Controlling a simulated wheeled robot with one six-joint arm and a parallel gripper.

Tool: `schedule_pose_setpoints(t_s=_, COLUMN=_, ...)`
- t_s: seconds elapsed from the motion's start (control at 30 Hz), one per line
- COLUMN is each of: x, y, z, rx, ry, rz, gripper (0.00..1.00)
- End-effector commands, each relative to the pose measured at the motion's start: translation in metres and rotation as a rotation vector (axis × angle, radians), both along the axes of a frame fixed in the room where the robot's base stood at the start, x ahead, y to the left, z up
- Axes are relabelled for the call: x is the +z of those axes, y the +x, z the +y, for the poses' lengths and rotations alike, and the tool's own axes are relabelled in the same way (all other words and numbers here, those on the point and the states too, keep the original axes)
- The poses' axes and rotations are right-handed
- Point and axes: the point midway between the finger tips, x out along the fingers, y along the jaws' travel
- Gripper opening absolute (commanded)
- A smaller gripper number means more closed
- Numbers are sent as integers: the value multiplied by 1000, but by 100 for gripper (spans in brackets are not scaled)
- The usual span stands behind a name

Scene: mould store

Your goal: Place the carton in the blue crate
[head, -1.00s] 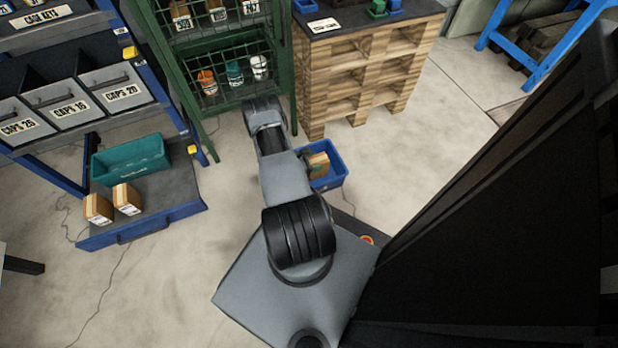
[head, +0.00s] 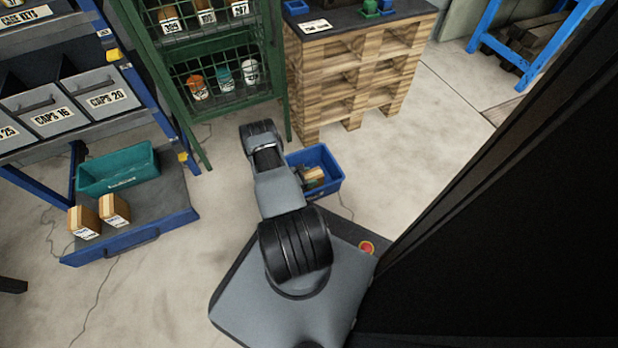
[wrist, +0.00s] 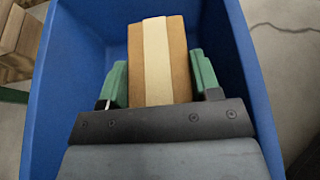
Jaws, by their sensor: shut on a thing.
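The brown carton (wrist: 177,60) with a pale tape strip is between the green fingers of my gripper (wrist: 160,82) in the wrist view. The fingers are shut on its two sides. The blue crate (wrist: 45,110) surrounds the carton and fingers in that view, with its walls on the left, right and far side. In the head view the carton (head: 314,176) shows within the outline of the blue crate (head: 333,187), partly hidden by my arm. Whether the carton touches the crate floor I cannot tell.
A blue shelf (head: 170,218) at the left holds two more cartons (head: 84,221) and a teal crate (head: 118,172). A green wire rack (head: 180,118) and a wooden pallet stack (head: 345,85) stand behind the blue crate. Clear floor lies to its right.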

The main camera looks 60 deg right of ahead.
Motion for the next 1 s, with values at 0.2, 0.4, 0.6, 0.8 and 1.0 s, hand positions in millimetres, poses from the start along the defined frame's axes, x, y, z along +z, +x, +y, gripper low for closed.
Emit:
schedule_pose_setpoints(t_s=0.2, x=-2, y=0, z=0, rx=0, ry=0, rz=0, gripper=66)
schedule_pose_setpoints(t_s=0.4, x=-2, y=0, z=0, rx=0, ry=0, rz=0, gripper=83)
schedule_pose_setpoints(t_s=0.6, x=-2, y=0, z=0, rx=0, ry=0, rz=0, gripper=83)
schedule_pose_setpoints(t_s=0.8, x=8, y=9, z=10, rx=4, ry=0, rz=0, gripper=83)
schedule_pose_setpoints(t_s=1.0, x=24, y=30, z=39, rx=5, ry=0, rz=0, gripper=83)
